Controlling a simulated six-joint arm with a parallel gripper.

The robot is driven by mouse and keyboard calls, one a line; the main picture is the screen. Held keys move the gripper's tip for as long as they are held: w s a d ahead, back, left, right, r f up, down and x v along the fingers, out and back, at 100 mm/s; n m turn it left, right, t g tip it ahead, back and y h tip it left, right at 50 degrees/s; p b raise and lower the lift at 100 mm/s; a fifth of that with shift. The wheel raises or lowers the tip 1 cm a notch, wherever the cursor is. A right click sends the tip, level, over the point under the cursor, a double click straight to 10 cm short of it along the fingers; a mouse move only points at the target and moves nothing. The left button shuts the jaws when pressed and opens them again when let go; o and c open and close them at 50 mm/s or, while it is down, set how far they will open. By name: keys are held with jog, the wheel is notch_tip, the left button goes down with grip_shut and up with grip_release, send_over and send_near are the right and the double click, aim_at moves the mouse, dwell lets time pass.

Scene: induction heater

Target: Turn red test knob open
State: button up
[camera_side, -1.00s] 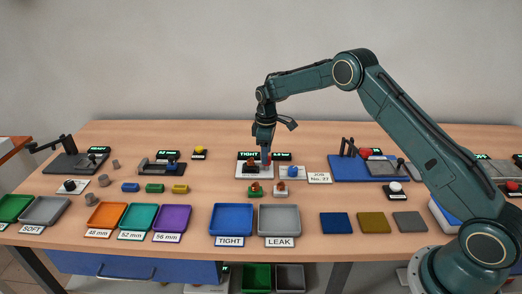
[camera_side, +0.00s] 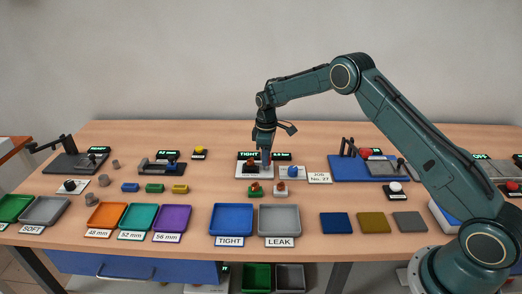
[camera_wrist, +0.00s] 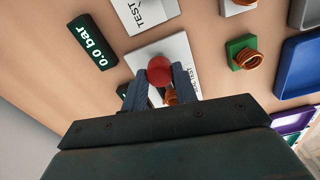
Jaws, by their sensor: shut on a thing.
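The red test knob (camera_wrist: 159,70) sits on a white plate (camera_wrist: 178,46) in the wrist view. My gripper (camera_wrist: 156,80) is shut on the knob, with one finger on each side of it. In the side view my gripper (camera_side: 265,156) reaches down at the test station, and its fingers mostly hide the knob. A copper-coloured fitting (camera_wrist: 171,97) shows just behind the knob, partly covered by a finger. The green display (camera_side: 247,155) at the station reads TIGHT. Another display (camera_wrist: 92,41) reads 0.0 bar in the wrist view.
A white plate with a blue part (camera_side: 292,172) stands just right of the station. A green-based fitting (camera_side: 255,190) and a white-based fitting (camera_side: 280,188) stand in front. The TIGHT tray (camera_side: 232,205) and LEAK tray (camera_side: 280,230) lie nearer the front edge.

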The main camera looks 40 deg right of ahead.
jog(key=shift+m, duration=0.4)
jog(key=m, duration=0.3)
jog(key=shift+w, duration=0.1)
jog(key=m, duration=0.9)
jog(key=shift+m, duration=0.3)
jog(key=m, duration=0.4)
jog(key=shift+d+r+m, duration=0.1)
jog(key=shift+m, duration=0.2)
jog(key=o, duration=1)
jog(key=shift+c, duration=0.2)
